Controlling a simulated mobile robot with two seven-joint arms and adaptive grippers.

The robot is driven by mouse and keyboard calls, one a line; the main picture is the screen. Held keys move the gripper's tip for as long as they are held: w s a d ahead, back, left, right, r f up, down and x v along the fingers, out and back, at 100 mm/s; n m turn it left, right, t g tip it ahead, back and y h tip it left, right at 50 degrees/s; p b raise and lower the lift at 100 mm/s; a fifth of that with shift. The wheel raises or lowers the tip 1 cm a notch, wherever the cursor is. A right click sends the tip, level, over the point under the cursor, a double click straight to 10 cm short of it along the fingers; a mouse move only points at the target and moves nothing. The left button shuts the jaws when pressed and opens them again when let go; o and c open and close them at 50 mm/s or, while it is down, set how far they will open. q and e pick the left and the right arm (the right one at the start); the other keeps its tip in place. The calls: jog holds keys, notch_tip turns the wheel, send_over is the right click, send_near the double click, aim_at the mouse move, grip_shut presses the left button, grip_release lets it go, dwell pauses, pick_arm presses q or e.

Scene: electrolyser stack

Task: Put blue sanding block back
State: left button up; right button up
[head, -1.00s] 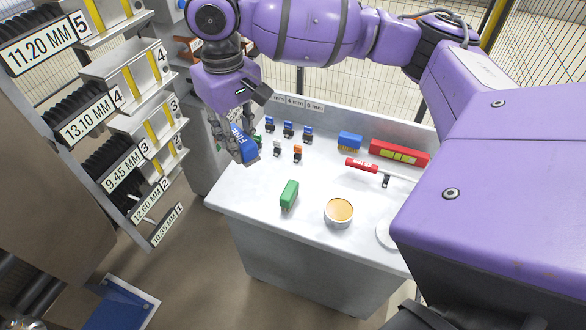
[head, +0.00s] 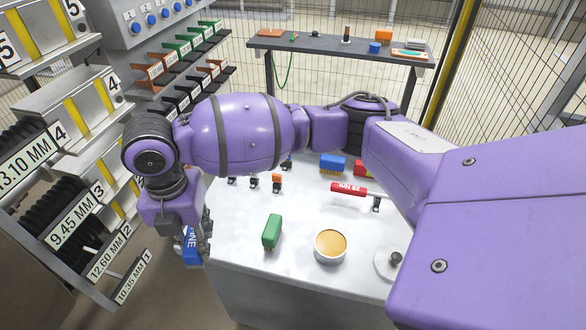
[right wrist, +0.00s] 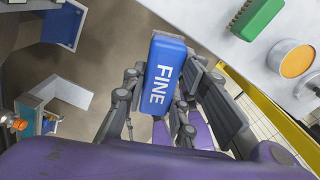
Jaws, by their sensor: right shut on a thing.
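The blue sanding block (head: 190,249), marked FINE, is held in my right gripper (head: 198,236), just off the left edge of the table. In the right wrist view the block (right wrist: 163,75) stands out between the fingers of my right gripper (right wrist: 168,105), lettering facing the camera, with floor below it. The fingers are shut on its lower end. In the head view my arm hides part of the table. My left gripper is not in view.
The white table (head: 300,285) holds a green brush (head: 272,231), a tin with orange contents (head: 330,245), a blue brush (head: 333,163) and a red tool (head: 348,188). A labelled plate rack (head: 75,200) stands left. A dark shelf (head: 340,46) is behind.

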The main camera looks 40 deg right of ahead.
jog(key=shift+w+f, duration=0.1)
jog(key=shift+w, duration=0.1)
jog(key=w+d+f, duration=0.8)
jog(key=d, duration=0.1)
jog(key=shift+w+f+b, duration=0.25)
jog(key=shift+w+b, duration=0.05)
jog(key=shift+b, duration=0.05)
jog(key=shift+w+d+f, duration=0.35)
jog(key=shift+w+f, duration=0.05)
jog(key=shift+f, duration=0.25)
jog(key=shift+w+f, duration=0.1)
jog(key=shift+f, duration=1.4)
jog(key=shift+f, duration=0.15)
jog(key=o, duration=1)
jog(key=shift+o, duration=0.2)
jog(key=shift+n, duration=0.3)
